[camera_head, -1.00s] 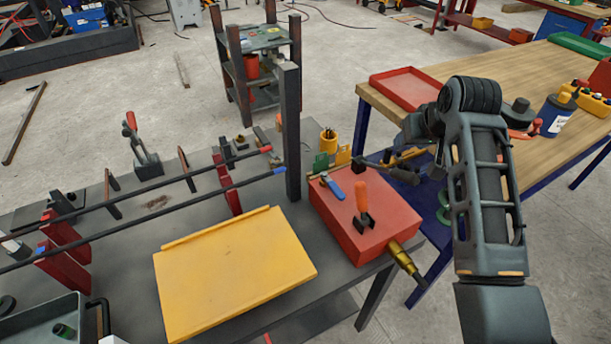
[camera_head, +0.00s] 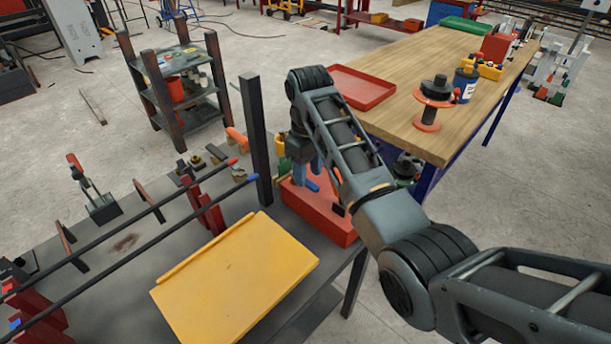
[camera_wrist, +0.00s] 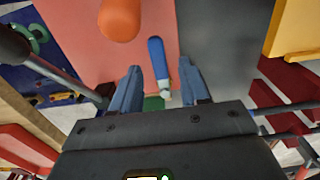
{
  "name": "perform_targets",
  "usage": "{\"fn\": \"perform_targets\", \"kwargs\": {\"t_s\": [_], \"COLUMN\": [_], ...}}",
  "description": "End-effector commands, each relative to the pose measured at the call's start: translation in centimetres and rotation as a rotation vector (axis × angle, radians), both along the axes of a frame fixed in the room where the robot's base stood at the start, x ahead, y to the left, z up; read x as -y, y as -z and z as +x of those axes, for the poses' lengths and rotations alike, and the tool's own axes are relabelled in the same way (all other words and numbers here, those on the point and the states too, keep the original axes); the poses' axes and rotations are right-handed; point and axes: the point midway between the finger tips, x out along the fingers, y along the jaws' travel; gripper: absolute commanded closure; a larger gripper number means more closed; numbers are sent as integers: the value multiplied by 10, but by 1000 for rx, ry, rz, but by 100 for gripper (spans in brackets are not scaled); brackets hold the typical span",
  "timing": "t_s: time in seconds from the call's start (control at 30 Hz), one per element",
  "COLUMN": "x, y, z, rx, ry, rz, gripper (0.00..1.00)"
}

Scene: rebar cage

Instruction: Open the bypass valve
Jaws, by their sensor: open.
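A red box (camera_head: 325,218) stands on the dark bench, partly hidden behind my arm. The wrist view shows its flat red top (camera_wrist: 75,35), with a blue lever handle (camera_wrist: 158,58) and an upright orange handle (camera_wrist: 120,18) on it. I cannot tell which of these is the bypass valve. My gripper (camera_wrist: 160,75) is open, and its two blue fingers lie on either side of the blue handle in that view. Contact cannot be made out.
A yellow panel (camera_head: 235,280) lies on the bench, left of the box. Two long dark bars (camera_head: 150,215) run across red supports. A dark post (camera_head: 257,140) rises close beside my gripper. A wooden table (camera_head: 405,110) with a red tray (camera_head: 360,88) stands behind my arm.

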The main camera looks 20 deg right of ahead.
Motion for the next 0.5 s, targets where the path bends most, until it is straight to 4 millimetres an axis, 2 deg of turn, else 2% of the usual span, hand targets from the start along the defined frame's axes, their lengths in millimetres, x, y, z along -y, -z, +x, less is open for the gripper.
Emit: {"fn": "perform_targets", "kwargs": {"t_s": [0.2, 0.5], "x": [0, 0], "y": [18, 21], "z": [0, 0], "rx": [0, 1], "ry": [0, 0], "rz": [0, 0], "gripper": [55, 55]}}
